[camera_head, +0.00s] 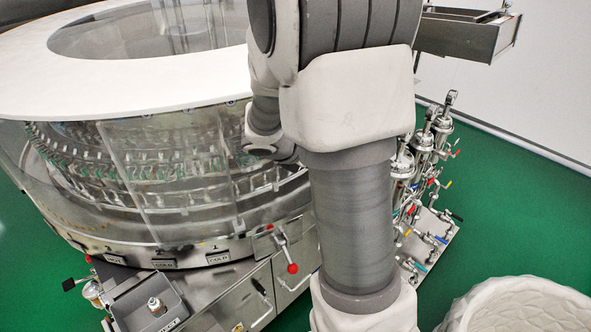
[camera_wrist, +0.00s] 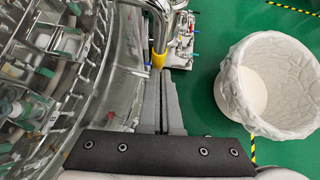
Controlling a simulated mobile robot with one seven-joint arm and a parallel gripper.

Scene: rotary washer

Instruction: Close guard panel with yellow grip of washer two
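In the wrist view, the yellow grip (camera_wrist: 158,59) sits on a curved metal tube right at the fingertips of my gripper (camera_wrist: 163,82). The grey fingers are close together, with the lower end of the grip seemingly between their tips. Clear guard panelling (camera_wrist: 122,75) stands just left of the fingers. In the head view, the washer (camera_head: 130,175) has curved clear panels below a white ring top. My arm hides my gripper, the yellow grip and the washer's right side there. I cannot tell how far the guard panel stands open.
A white ribbed bin (camera_head: 525,300) stands on the green floor at the right; it also shows in the wrist view (camera_wrist: 235,110). Valves and pipes (camera_head: 430,190) stand behind my arm. A red-knobbed lever (camera_head: 291,267) and a grey tray (camera_head: 150,305) are at the washer's front.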

